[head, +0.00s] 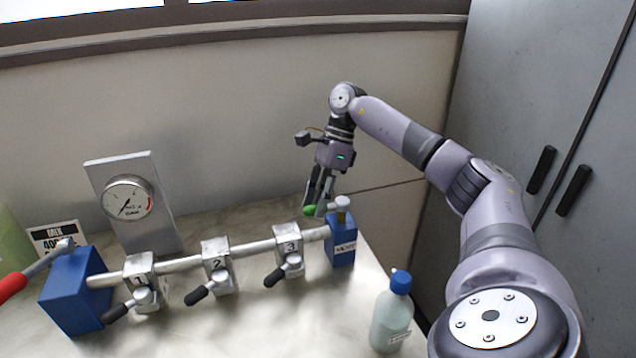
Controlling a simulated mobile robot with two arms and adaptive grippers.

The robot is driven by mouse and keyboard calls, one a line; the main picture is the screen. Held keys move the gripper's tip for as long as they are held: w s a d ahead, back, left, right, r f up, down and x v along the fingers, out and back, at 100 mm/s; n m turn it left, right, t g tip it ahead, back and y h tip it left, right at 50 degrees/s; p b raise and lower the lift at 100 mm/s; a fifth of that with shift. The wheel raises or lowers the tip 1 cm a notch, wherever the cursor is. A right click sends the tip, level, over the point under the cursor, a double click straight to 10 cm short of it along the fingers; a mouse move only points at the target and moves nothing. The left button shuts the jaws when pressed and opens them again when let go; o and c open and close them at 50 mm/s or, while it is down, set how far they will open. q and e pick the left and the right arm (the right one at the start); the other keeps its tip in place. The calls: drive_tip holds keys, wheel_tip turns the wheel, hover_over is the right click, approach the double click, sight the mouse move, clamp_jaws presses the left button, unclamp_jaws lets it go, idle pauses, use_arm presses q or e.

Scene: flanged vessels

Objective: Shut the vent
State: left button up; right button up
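The vent is a blue block (341,245) with a label, at the right end of the horizontal pipe (250,245). A short metal stem with a pale cap (343,203) stands on its top. A green lever tip (310,210) shows just left of the cap. My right gripper (316,206) points down at the green tip, its fingers right at it. The fingers hide most of the lever, and I cannot tell whether they press on it or stand apart from it. My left gripper is not in view.
Three numbered valves with black handles (196,293) sit along the pipe. A blue block (74,290) with a red-handled lever (12,287) is at the left. A pressure gauge (128,198) stands behind. A blue-capped bottle (391,315) stands front right. Grey cabinets (540,110) rise at the right.

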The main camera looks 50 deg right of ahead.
drive_tip(key=shift+o, duration=0.5)
drive_tip(key=shift+f, duration=0.1)
drive_tip(key=v, duration=1.2)
